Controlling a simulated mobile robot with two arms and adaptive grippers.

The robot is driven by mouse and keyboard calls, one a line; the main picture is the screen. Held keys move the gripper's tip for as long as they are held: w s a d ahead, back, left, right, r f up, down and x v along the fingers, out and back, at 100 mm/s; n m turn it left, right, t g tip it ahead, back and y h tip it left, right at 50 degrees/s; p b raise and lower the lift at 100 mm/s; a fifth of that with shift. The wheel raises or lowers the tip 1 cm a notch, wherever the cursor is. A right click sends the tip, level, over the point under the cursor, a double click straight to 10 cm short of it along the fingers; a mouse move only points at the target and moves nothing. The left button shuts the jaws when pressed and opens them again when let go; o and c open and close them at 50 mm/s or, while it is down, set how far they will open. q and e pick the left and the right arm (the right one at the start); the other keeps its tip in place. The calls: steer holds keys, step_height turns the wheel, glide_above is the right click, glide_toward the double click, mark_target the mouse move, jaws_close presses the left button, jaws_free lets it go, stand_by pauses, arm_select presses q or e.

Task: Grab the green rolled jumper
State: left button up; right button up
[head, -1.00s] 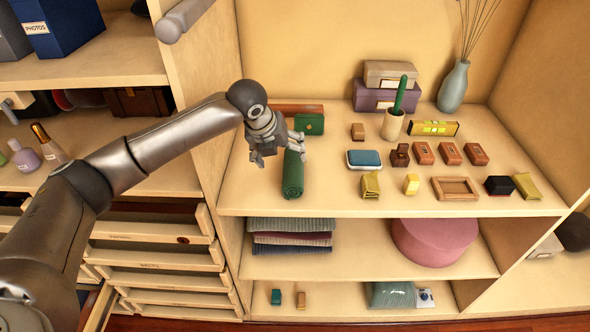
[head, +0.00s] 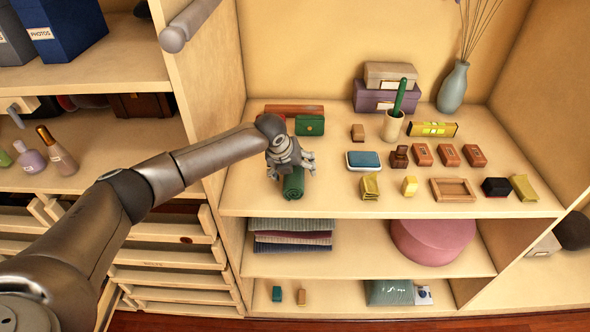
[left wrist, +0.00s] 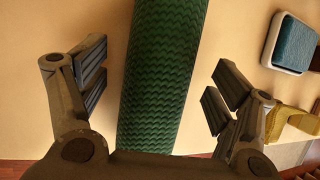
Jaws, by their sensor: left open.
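The green rolled jumper (head: 293,187) lies on the upper shelf, its roll running from front to back, partly hidden under my left gripper (head: 291,172) in the head view. In the left wrist view the jumper (left wrist: 163,75) runs lengthwise between the two open fingers of my left gripper (left wrist: 155,88). There is a gap on each side of the roll, and neither finger visibly touches it. My right gripper is not in view.
A green box (head: 310,125) stands just behind the jumper. A blue-topped white case (head: 363,160) and a yellow item (head: 370,187) lie to its right. The wardrobe's upright panel (head: 200,80) is close on the left.

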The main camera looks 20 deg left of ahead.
arm_select(q)
steer(key=c, duration=1.3)
